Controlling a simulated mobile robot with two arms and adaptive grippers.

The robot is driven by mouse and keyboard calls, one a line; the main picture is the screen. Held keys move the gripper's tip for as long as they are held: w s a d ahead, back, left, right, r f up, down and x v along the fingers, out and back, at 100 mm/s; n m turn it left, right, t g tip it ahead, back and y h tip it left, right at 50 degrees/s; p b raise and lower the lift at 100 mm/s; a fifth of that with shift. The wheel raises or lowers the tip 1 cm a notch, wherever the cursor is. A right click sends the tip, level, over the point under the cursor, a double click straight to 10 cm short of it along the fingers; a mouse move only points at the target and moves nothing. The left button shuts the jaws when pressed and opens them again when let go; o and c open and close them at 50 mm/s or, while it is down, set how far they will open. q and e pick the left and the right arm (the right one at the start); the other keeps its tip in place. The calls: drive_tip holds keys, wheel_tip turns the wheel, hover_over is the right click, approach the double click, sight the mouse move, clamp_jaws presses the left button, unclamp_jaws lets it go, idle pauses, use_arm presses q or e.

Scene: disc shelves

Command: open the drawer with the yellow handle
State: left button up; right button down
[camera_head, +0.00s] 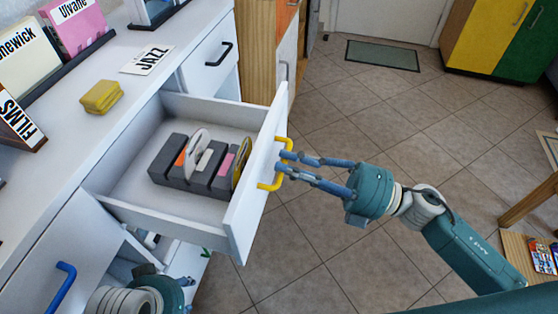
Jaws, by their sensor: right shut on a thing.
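The white drawer (252,198) with the yellow handle (264,186) stands pulled out from the white cabinet. Inside it is a dark grey rack (172,172) with several discs or cards standing in its slots. My right gripper (285,163), with blue-grey fingers and a teal wrist, reaches in from the right and is shut on the yellow handle at the drawer's front.
A drawer with a black handle (219,54) and a door with a blue handle (62,287) flank the open drawer. The countertop holds a yellow block (101,96), a JAZZ card (148,60) and label boards. Tiled floor (340,240) is free to the right; a green mat (382,55) lies at the back.

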use_arm(q)
drive_tip(key=shift+s+d, duration=0.15)
drive_tip(key=shift+d, duration=0.2)
use_arm(e)
drive_tip(key=shift+v, duration=0.8)
drive_tip(key=c, duration=1.7)
unclamp_jaws()
drive_tip(key=v, duration=1.2)
drive_tip(key=shift+r, duration=0.15)
